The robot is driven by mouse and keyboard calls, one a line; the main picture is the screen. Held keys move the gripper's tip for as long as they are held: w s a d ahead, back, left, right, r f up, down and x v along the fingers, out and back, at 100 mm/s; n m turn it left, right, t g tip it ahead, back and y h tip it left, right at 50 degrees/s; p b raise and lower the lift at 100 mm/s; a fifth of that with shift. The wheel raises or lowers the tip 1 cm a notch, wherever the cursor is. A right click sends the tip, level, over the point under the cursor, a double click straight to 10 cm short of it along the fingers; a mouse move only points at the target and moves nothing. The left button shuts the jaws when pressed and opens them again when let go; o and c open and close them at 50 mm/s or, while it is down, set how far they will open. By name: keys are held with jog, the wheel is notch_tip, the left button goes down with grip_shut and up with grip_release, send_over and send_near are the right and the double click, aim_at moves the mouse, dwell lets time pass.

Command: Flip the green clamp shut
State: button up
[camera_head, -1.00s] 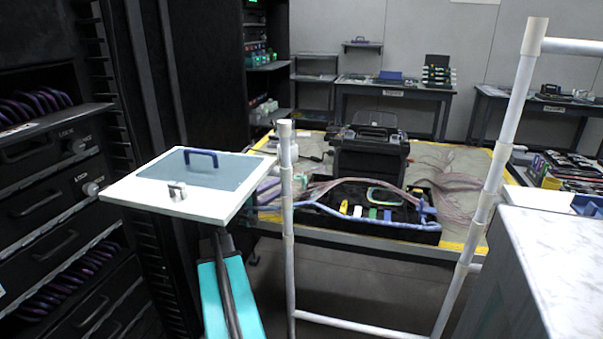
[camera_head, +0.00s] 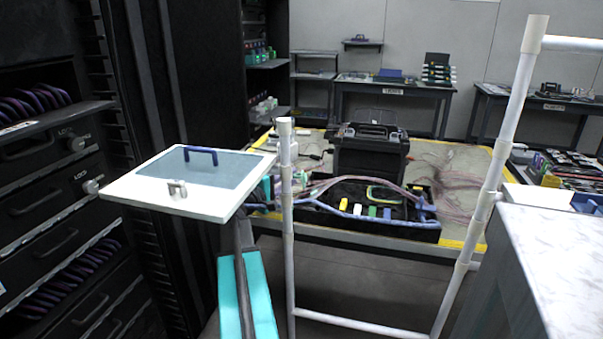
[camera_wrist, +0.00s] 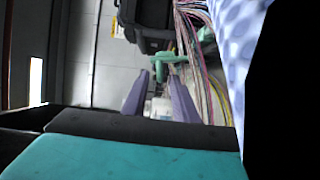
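In the wrist view, a green clamp-like piece (camera_wrist: 168,59) lies just beyond my gripper (camera_wrist: 159,82). Its arm stands out to the side, and it looks open, though the piece is small and blurred. My gripper's two purple-grey fingers are apart, with a whitish item (camera_wrist: 160,106) seen between them. I cannot tell whether either finger touches the green piece. In the head view, my gripper is mostly hidden behind the white-framed panel. A small green piece (camera_head: 387,214) also shows in the black tray (camera_head: 345,231); I cannot tell whether it is the same clamp.
The white-framed panel (camera_head: 130,194) with a blue handle blocks the near left. A white pipe frame (camera_head: 287,240) stands before the table. A black toolbox (camera_head: 371,155) sits behind the tray.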

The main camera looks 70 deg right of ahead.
aim_at(296, 175)
jog(key=shift+x, duration=3.1)
